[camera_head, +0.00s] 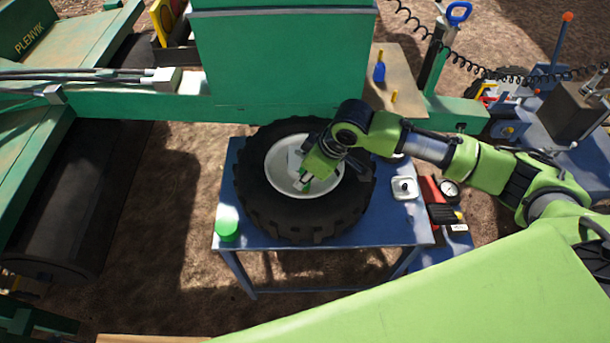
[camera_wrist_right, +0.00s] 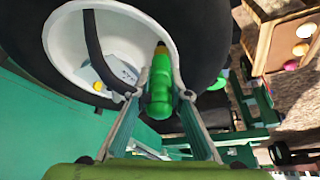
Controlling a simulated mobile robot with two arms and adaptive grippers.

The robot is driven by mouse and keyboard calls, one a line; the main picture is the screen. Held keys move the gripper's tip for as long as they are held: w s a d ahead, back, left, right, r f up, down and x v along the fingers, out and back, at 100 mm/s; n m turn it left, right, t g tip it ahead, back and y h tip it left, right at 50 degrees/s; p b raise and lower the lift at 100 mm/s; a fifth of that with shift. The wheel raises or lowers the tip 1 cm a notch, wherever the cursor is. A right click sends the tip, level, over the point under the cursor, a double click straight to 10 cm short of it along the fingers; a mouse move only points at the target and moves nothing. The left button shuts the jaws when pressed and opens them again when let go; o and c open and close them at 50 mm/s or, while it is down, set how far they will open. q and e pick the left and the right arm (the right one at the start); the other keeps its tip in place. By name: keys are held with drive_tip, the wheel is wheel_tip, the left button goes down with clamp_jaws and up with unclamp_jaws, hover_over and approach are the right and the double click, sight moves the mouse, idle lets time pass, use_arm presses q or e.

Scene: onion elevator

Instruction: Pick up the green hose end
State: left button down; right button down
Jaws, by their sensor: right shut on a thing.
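The green hose end (camera_wrist_right: 160,85) is between the fingers of my right gripper (camera_wrist_right: 158,98) in the right wrist view, with a dark tip pointing away from me. My right gripper (camera_head: 305,182) is shut on it, over the white rim (camera_head: 281,158) of a large black tyre. In the head view only a small bit of green shows at the fingertips. My left gripper is not in view.
The tyre (camera_head: 258,195) lies flat on a blue table (camera_head: 395,232). A green round cap (camera_head: 227,230), a white dish (camera_head: 404,188) and a gauge (camera_head: 449,190) are near it. Green machinery (camera_head: 285,65) stands close behind.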

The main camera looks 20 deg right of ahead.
drive_tip(key=shift+r, duration=0.45)
wheel_tip(320, 180, up, 2)
drive_tip(key=shift+w+r, duration=0.1)
drive_tip(key=shift+r, duration=0.1)
drive_tip(key=s+d+r+b, duration=0.1)
drive_tip(key=s+d+r, duration=0.5)
drive_tip(key=s+r, duration=0.3)
drive_tip(key=s, duration=0.3)
drive_tip(key=shift+s+r, duration=0.35)
drive_tip(key=shift+s, duration=0.05)
